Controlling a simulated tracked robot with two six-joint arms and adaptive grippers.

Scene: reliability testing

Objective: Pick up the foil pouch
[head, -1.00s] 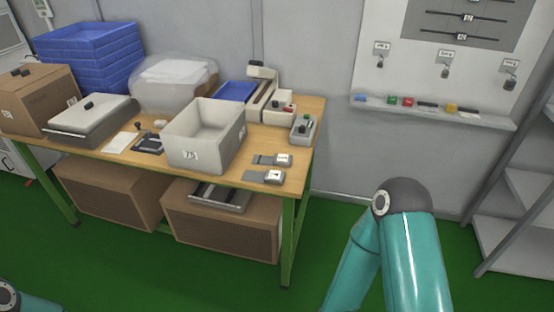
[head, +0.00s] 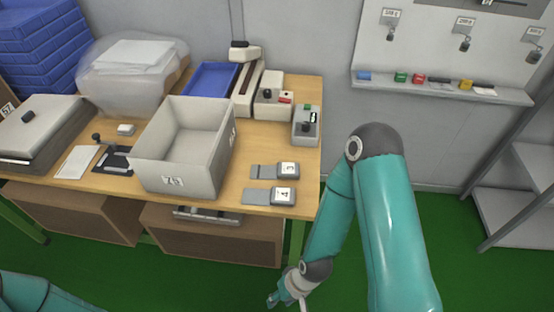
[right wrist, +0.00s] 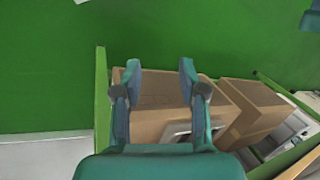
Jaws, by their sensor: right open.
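I cannot make out a foil pouch for certain in either view. Two flat grey pieces with white ends lie at the table's front right, marked 3 (head: 275,171) and 4 (head: 270,196). My right gripper (right wrist: 160,70) is open and empty in the right wrist view, with brown boxes behind its fingers. In the head view the right wrist hangs low in front of the table, below its top, and the gripper is partly cut off by the bottom edge. My left arm shows at the bottom left corner; its gripper is out of view.
On the wooden table (head: 240,180) stand an empty grey bin (head: 165,178), a blue tray (head: 209,79), a grey device (head: 305,128) and a lidded grey case (head: 35,130). Brown boxes (head: 215,240) sit underneath. A wall ledge (head: 440,92) and shelves (head: 515,180) are at right.

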